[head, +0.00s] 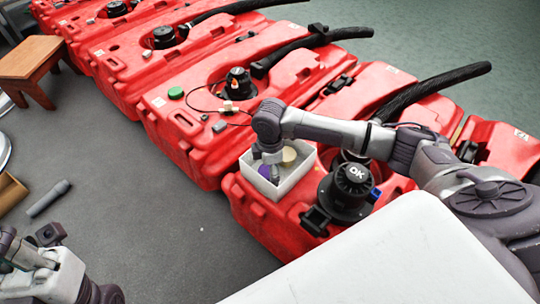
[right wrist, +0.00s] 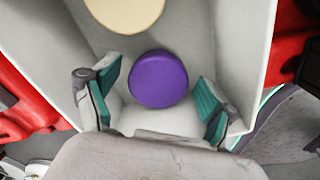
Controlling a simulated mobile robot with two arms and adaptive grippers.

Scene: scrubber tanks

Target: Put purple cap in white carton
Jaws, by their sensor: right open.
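The white carton (head: 296,179) stands open on a red tank. The purple cap (right wrist: 158,79) lies inside it, on the carton floor, and a sliver of it (head: 265,171) shows in the head view. My right gripper (head: 270,170) reaches down into the carton. In the right wrist view its open teal-padded fingers (right wrist: 156,92) are on either side of the purple cap, with gaps between pads and cap. A cream round cap (right wrist: 125,12) lies beside it in the carton (right wrist: 232,50). My left gripper (head: 45,240) is at the lower left, away from the carton; its fingers are unclear.
A black cap marked OK (head: 352,182) and a blue piece (head: 374,195) are right of the carton. A green cap (head: 176,93) sits on the neighbouring red tank (head: 185,140). A grey cylinder (head: 48,198) lies on the floor. A wooden stool (head: 28,58) stands at the upper left.

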